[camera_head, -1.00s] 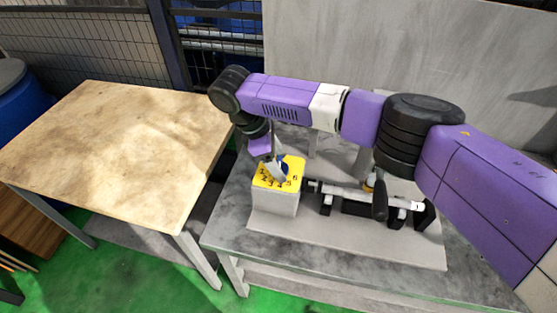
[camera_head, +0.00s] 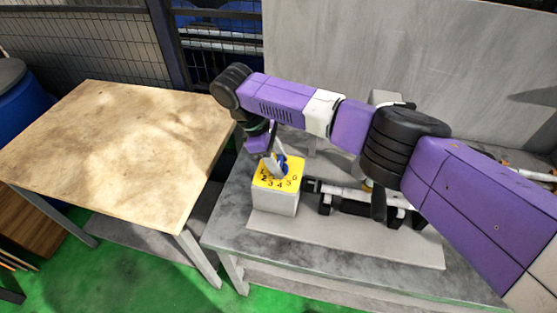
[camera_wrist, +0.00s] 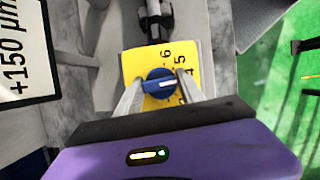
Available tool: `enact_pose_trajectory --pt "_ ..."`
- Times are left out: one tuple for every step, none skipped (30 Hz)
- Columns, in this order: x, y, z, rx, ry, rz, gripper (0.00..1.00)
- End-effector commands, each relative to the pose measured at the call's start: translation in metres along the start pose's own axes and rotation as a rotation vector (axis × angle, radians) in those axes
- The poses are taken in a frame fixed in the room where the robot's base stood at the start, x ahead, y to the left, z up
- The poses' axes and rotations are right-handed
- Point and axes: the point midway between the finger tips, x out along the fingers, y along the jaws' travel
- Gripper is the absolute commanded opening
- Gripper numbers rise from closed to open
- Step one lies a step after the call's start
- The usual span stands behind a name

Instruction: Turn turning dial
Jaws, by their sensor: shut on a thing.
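The turning dial is a blue round knob (camera_wrist: 157,88) with a white pointer line. It sits on a yellow number plate (camera_wrist: 134,66) on top of a white box (camera_head: 274,203). My gripper (camera_wrist: 160,82) reaches down over the plate, with one finger on each side of the knob, and is shut on it. In the wrist view the pointer line points right, toward the side with the printed numbers. In the head view the blue knob (camera_head: 283,162) shows partly behind my finger, and numbers show along the plate's near edge.
The grinder's black and white spindle assembly (camera_head: 352,197) stands right of the box on a grey bench (camera_head: 232,226). A bare wooden table (camera_head: 110,145) is at the left. A tall grey panel (camera_head: 400,50) stands behind. A "+150 µm" sign (camera_wrist: 18,60) shows in the wrist view.

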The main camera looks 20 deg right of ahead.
Motion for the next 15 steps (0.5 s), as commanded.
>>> enact_pose_trajectory --pt "-0.0012 -0.0012 -0.0007 0.03 0.001 -0.017 0.05" --pt "-0.0015 -0.0011 -0.0006 0.049 0.001 -0.025 0.05" --pt "-0.0015 -0.0009 -0.0003 0.075 0.001 -0.036 0.05" --pt "-0.0013 -0.0008 -0.0003 0.095 0.0 -0.043 0.05" --pt "-0.0012 -0.001 -0.0007 0.114 0.001 -0.052 0.05" --pt "-0.0012 -0.0008 -0.0008 0.137 0.001 -0.061 0.05" --pt "-0.0013 -0.0006 -0.0007 0.155 0.001 -0.067 0.05" --pt "-0.0014 -0.0004 -0.0005 0.173 0.001 -0.075 0.05" --pt "-0.0013 -0.0002 -0.0003 0.194 0.001 -0.083 0.05" --pt "-0.0014 -0.0002 -0.0004 0.208 0.001 -0.089 0.05" --pt "-0.0012 -0.0003 -0.0005 0.223 0.0 -0.096 0.05" --pt "-0.0013 -0.0003 -0.0006 0.24 0.001 -0.103 0.05" --pt "-0.0012 -0.0001 -0.0005 0.252 0.0 -0.106 0.05" --pt "-0.0012 0.0002 -0.0004 0.263 0.001 -0.111 0.05" --pt "-0.0011 0.0003 -0.0003 0.276 0.001 -0.117 0.05"
